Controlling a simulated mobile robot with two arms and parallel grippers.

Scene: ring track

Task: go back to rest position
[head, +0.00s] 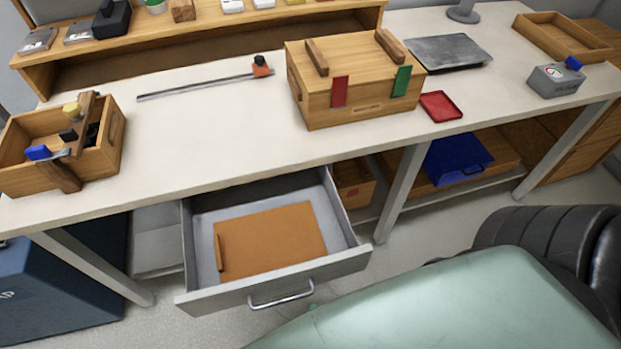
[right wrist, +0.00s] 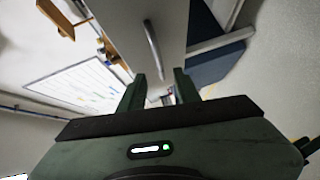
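The grey drawer (head: 222,298) under the bench stands pulled out, with an orange-brown panel (head: 270,240) lying inside and a small wooden stick at its left. Its metal handle (head: 283,297) is on the front face. In the right wrist view my right gripper (right wrist: 160,77) has its two dark fingers apart with nothing held between them. The drawer handle (right wrist: 152,48) shows beyond the fingertips; the exact gap cannot be told. My left gripper is in neither view.
The white workbench (head: 200,130) carries an open wooden tool box (head: 112,150), a lidded wooden box (head: 350,100), a red tray (head: 440,106), a grey plate (head: 448,52) and a grey device (head: 556,82). A blue bin (head: 458,162) sits on the lower shelf. A blue cabinet (head: 60,300) stands lower left.

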